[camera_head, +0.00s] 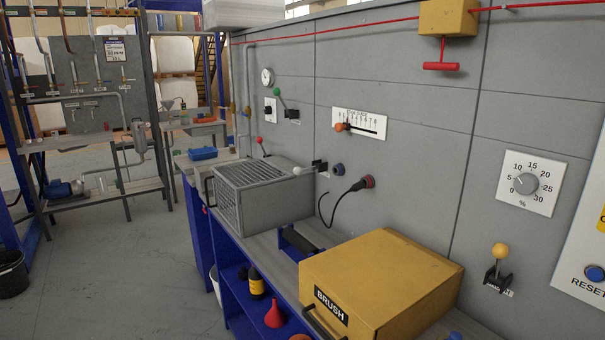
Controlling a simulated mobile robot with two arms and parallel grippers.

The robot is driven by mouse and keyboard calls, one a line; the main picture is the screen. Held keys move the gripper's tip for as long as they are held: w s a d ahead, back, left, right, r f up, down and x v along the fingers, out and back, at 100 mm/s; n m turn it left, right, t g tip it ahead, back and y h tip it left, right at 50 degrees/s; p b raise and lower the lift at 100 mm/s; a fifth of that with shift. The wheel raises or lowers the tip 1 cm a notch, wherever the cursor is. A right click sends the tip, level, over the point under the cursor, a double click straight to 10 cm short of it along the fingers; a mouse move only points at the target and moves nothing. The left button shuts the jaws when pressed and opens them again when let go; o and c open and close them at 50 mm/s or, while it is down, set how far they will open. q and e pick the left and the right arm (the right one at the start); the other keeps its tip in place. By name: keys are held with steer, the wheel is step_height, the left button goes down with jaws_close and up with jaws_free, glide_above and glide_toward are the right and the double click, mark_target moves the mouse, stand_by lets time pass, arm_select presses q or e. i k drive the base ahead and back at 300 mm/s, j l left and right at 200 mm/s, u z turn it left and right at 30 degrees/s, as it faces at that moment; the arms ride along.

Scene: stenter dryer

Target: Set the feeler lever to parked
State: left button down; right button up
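No lever carries a label I can read as feeler, so I cannot tell which one it is. A lever with a yellow ball knob (499,250) stands upright on a dark bracket at the lower right of the grey panel, beside a small unreadable label. A lever with a white knob (298,171) sticks out from the panel above the grey slatted box. A green-knobbed lever (278,92) tilts up to the left, and a red-knobbed lever (259,140) stands farther back. Neither of my grippers is in view.
A yellow box marked BRUSH (385,285) and a grey slatted box (262,190) sit on the blue bench. A percent dial (526,184), a slider scale (359,124) and a red pull handle (441,66) are on or above the panel.

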mark_target(297, 171)
steer(key=i+j+z, duration=0.25)
steer(key=i+j, duration=0.2)
steer(key=j, duration=0.2)
steer(key=i+j+z, duration=0.15)
steer(key=j, duration=0.2)
steer(key=i+j+z, duration=0.1)
steer(key=i+j, duration=0.15)
steer(key=j, duration=0.15)
steer(key=i+j+z, duration=0.15)
steer(key=j, duration=0.2)
